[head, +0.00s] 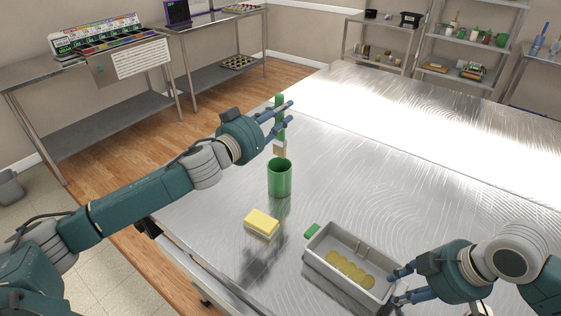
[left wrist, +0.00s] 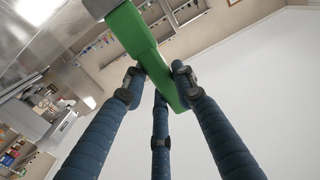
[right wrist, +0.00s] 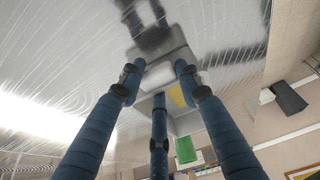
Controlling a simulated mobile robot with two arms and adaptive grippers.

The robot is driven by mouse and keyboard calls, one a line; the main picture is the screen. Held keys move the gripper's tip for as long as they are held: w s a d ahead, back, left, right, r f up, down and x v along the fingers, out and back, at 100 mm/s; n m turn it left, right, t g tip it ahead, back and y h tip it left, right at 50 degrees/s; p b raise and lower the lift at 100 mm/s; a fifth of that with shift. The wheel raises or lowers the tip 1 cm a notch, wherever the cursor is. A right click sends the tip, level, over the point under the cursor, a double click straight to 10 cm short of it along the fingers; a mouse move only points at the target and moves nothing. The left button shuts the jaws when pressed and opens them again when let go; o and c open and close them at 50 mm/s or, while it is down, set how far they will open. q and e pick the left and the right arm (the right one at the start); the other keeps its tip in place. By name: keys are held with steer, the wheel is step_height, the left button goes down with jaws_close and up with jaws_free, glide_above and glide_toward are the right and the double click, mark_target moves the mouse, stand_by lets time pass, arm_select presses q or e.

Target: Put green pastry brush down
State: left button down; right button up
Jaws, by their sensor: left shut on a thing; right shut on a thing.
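The green pastry brush (head: 280,103) is upright in my left gripper (head: 286,114), with its pale head pointing down. The head is just above or at the mouth of a green cup (head: 279,180) on the metal table; I cannot tell whether it is inside the rim. In the left wrist view the green handle (left wrist: 150,50) lies between the fingers, which are shut on it. My right gripper (head: 398,284) is shut at the right end of a grey basin (head: 318,262), which holds several yellow round pieces (head: 350,270). The basin also shows in the right wrist view (right wrist: 178,52).
The metal table (head: 400,150) is clear behind and right of the cup. Shelves (head: 465,65) stand at the back.

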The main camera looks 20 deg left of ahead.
mark_target(280, 152)
arm_select(q)
step_height(280, 152, down, 13)
steer(key=shift+r, duration=0.15)
stand_by(0.4)
steer(key=c, duration=1.4)
jaws_free()
steer(key=v, duration=1.2)
steer(key=shift+r, duration=0.15)
